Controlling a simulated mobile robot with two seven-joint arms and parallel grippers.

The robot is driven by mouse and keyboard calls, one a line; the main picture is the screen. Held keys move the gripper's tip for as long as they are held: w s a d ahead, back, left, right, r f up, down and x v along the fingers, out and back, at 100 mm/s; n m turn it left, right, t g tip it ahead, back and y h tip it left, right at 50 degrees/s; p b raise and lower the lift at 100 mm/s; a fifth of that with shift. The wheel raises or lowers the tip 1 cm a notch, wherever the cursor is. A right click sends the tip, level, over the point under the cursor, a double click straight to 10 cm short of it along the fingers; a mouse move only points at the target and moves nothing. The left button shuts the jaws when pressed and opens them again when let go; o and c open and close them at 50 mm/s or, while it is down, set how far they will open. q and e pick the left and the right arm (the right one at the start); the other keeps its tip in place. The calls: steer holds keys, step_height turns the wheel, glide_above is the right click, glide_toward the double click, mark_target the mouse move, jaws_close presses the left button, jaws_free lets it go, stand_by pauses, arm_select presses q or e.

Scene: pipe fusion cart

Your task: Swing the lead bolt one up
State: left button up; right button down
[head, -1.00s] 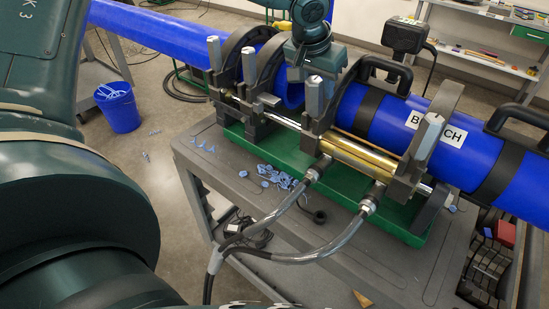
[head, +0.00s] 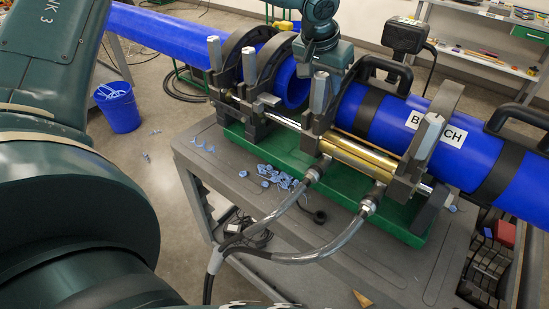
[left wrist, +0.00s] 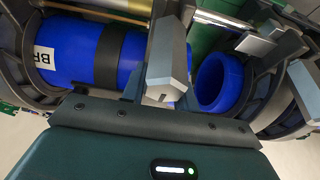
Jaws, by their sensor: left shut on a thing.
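Lead bolt one (head: 320,93) is a grey, block-like swing bolt on the clamp by the gap between the blue pipes. It stands close to upright in the head view, and it shows large in the left wrist view (left wrist: 169,58). My left gripper (head: 322,68) comes from above and behind, at the bolt's top, and is shut on it. Its fingertips are mostly hidden. Below the bolt sits the clamp (head: 325,140) on the green fusion machine base (head: 345,187). My right gripper is not in view.
Beside the bolt are the open pipe end (head: 294,88), a black carry handle (head: 388,70) and the brass cylinder (head: 358,156). Other grey bolts stand at the left (head: 214,53) and right (head: 426,135). Hoses (head: 290,257) and blue shavings lie on the cart (head: 225,170).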

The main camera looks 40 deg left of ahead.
arm_select(q)
steer(key=shift+w+r, duration=0.15)
steer(key=shift+w, duration=0.25)
stand_by(0.7)
steer(key=o, duration=1.3)
steer(key=shift+w+d+f, duration=0.25)
steer(key=shift+w+f, duration=0.2)
steer(key=shift+w, duration=0.05)
steer(key=shift+o, duration=2.1)
steer(key=shift+s+a+r, duration=0.2)
steer(key=shift+s, duration=0.1)
steer(key=shift+w, duration=0.1)
steer(key=shift+v, duration=4.5)
steer(key=shift+f, duration=0.1)
